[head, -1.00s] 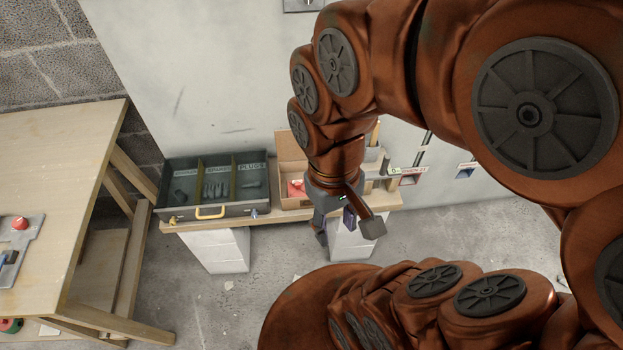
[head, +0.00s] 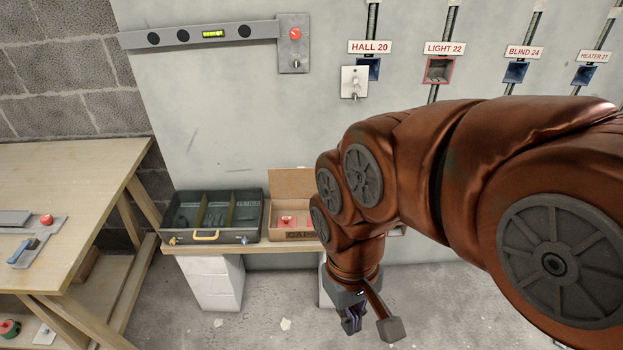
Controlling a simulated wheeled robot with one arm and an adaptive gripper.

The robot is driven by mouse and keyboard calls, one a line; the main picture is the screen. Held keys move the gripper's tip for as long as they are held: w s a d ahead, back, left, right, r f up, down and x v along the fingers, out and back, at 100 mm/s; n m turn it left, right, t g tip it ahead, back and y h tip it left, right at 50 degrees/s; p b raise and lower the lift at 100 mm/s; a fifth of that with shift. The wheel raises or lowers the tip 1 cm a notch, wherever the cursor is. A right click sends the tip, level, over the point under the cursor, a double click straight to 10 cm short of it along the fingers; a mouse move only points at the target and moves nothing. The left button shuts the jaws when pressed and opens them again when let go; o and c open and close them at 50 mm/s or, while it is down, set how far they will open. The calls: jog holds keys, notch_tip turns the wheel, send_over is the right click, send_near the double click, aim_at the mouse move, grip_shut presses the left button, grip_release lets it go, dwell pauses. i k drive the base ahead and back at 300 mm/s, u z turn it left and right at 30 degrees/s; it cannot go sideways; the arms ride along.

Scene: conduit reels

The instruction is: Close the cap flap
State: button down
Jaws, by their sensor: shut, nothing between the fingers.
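An open cardboard box (head: 268,228) with lettering on its front, partly hidden and seeming to read CAPS, stands on a low wooden shelf against the wall. Its flap (head: 292,182) stands up at the back, so the box is open. A red item (head: 288,221) lies inside. My arm covers the right side of the box and flap. My gripper (head: 352,320) is shut and empty, pointing down in front of and below the shelf, to the right of the box and apart from it.
A grey open case (head: 213,238) with compartments and a yellow handle sits left of the box. A wooden workbench (head: 60,205) stands at left.

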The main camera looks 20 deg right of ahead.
aim_at(299, 182)
jog(key=z, duration=0.25)
jog(key=k, duration=0.3)
jog(key=u, duration=1.15)
jog(key=i, duration=1.4)
jog(key=z, duration=0.75)
jog(key=i, duration=0.3)
jog(key=z, duration=0.25)
